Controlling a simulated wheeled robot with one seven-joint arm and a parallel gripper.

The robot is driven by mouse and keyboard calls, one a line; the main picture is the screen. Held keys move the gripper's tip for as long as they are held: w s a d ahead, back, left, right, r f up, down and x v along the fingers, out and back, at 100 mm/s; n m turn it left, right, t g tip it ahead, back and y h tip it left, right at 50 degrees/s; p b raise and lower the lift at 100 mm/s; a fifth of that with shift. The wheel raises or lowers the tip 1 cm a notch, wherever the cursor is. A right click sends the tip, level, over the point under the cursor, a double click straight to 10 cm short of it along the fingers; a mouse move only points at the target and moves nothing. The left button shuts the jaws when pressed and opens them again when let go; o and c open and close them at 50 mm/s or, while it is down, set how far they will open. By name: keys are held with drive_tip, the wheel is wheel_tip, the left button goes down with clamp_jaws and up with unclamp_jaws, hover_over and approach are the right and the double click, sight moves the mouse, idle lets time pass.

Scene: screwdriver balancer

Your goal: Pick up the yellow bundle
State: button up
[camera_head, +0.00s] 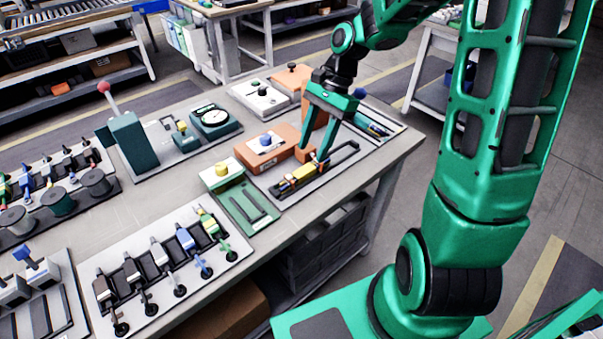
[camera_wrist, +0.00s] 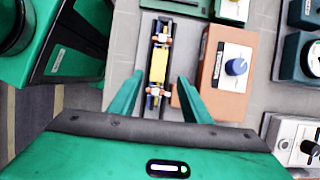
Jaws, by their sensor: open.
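The yellow bundle (camera_wrist: 159,65) lies lengthwise in a narrow dark tray (camera_wrist: 146,37) in the wrist view. It has a yellow middle, orange-and-white bands near its ends, and dark rods. In the head view the yellow bundle (camera_head: 303,171) lies at the near left part of the tray, close to the table's front edge. My gripper (camera_wrist: 157,85) is open, with one green finger on each side of the bundle's line and a gap to both. In the head view my gripper (camera_head: 315,165) points down over the tray. Whether the fingertips reach the bundle's height is unclear.
An orange box with a blue knob (camera_wrist: 228,70) stands close to the right finger. A green tray with a yellow-topped block (camera_head: 238,195) lies left of the bundle's tray. A tray of pens (camera_head: 372,125) is behind. A rack of tools (camera_head: 165,262) fills the near left.

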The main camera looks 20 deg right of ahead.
sight(305, 169)
drive_tip(key=shift+x, duration=2.95)
drive_tip(key=shift+s+a, duration=0.1)
drive_tip(key=shift+s, duration=0.1)
clamp_jaws()
